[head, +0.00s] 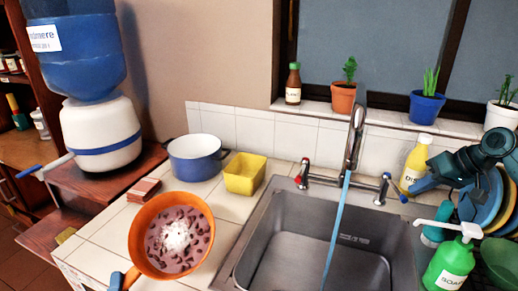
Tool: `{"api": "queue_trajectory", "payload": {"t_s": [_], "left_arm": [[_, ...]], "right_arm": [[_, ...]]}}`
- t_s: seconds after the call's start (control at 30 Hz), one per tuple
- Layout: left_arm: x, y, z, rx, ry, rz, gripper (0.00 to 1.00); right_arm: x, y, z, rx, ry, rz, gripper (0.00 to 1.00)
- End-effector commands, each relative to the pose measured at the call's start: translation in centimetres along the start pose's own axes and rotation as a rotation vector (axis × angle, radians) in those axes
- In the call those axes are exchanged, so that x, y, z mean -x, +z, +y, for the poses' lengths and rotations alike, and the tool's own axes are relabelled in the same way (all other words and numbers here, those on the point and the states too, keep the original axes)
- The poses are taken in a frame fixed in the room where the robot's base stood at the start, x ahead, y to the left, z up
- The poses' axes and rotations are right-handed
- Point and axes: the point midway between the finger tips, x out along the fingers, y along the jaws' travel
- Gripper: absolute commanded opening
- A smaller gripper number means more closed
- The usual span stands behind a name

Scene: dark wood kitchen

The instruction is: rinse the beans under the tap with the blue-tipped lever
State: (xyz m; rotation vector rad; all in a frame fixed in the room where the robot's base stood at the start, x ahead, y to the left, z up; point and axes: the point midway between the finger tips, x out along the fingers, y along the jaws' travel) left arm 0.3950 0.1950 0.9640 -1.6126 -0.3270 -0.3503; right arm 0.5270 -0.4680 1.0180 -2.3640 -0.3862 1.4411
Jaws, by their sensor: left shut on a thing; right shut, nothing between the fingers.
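An orange bowl (137,246) holds dark beans (180,245) in murky liquid, with a white patch in the middle. It is over the tiled counter left of the sink (285,245). My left gripper (126,279), mostly cut off at the lower edge, is shut on the bowl at its lower left side. The tap (353,140) has a red-tipped lever (301,172) on the left and a blue-tipped lever (386,181) on the right. A blue water stream (338,225) falls from its spout into the sink. My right gripper (408,187) is shut and empty, just right of the blue-tipped lever.
A blue pot (195,160), a yellow tub (245,174) and a small brown stack (143,190) stand behind the bowl. A water dispenser (100,135) is at the left. A yellow bottle (416,158), green soap bottle (447,265) and plates crowd the right side.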

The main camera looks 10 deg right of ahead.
Motion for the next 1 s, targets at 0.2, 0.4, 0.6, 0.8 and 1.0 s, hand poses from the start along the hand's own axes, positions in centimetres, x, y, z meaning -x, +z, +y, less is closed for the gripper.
{"api": "queue_trajectory", "payload": {"t_s": [0.2, 0.4, 0.6, 0.8, 1.0], "left_arm": [[-0.1, 0.0, -0.3, 0.002, -0.005, 0.0, 0.0], [-0.1, 0.0, -0.3, 0.002, -0.005, -0.001, 0.0], [-0.3, -0.1, -0.7, 0.002, -0.005, -0.001, 0.0], [-1.1, -0.2, -2.4, 0.002, -0.005, -0.001, 0.0], [-1.0, -0.1, -2.2, 0.002, -0.005, -0.001, 0.0]], "right_arm": [[-1.4, 0.0, 0.0, 0.0, 0.001, 0.001, 0.0], [-1.5, 0.0, 0.0, 0.0, 0.001, 0.001, 0.0], [-1.4, -0.1, -0.3, 0.0, 0.001, 0.0, 0.0], [-1.9, 0.0, -1.7, 0.0, -0.001, -0.002, 0.0], [-2.2, 0.2, -1.6, 0.0, 0.0, 0.0, 0.0]]}}
